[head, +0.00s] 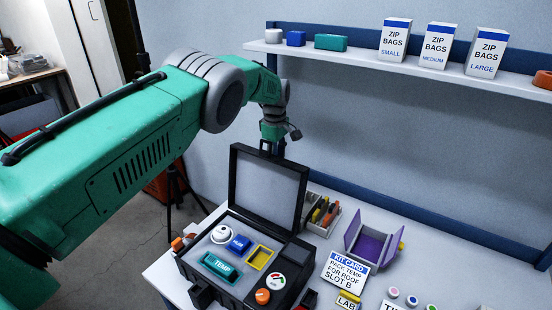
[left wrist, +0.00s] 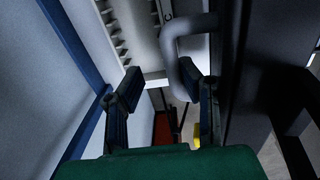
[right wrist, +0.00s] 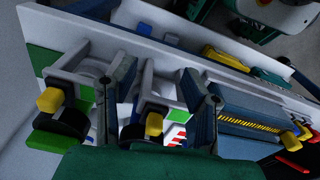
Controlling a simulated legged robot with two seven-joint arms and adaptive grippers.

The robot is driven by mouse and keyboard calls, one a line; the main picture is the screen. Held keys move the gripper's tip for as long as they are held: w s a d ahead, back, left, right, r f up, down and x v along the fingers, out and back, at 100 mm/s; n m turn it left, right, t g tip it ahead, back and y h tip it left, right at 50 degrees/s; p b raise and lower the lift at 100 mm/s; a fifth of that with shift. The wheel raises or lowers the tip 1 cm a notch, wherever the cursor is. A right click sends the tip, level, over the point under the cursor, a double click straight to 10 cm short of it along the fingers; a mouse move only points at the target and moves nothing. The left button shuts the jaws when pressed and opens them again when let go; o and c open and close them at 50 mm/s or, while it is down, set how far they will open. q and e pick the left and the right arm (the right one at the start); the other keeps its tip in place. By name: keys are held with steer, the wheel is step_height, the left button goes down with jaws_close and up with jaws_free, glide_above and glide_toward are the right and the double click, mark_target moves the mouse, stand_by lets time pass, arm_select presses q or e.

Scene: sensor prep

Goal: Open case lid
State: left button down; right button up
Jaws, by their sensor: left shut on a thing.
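The black case (head: 235,275) sits on the table with its lid (head: 268,188) raised roughly upright, its grey inner face showing. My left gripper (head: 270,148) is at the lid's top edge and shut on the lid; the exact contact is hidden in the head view. In the left wrist view my left gripper (left wrist: 165,90) has a curved grey bar (left wrist: 183,60) between its fingers, close to the right finger, beside a dark panel. My right gripper (right wrist: 160,105) is open, with its fingers apart; it is outside the head view.
A purple-lined box (head: 372,245) and a kit card (head: 345,270) lie to the right. The shelf (head: 340,57) runs along the wall. Fixtures with yellow knobs (right wrist: 52,100) crowd the right gripper.

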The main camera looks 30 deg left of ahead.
arm_select(q)
steer(key=shift+f, duration=0.35)
steer(key=c, duration=1.6)
jaws_free()
steer(key=shift+w+f, duration=0.15)
steer(key=shift+f, duration=0.15)
steer(key=shift+a, duration=0.1)
steer(key=shift+r, duration=0.15)
steer(key=r, duration=1.1)
steer(key=shift+s+a+r, duration=0.15)
steer(key=shift+s+r, duration=0.05)
steer(key=shift+r, duration=0.1)
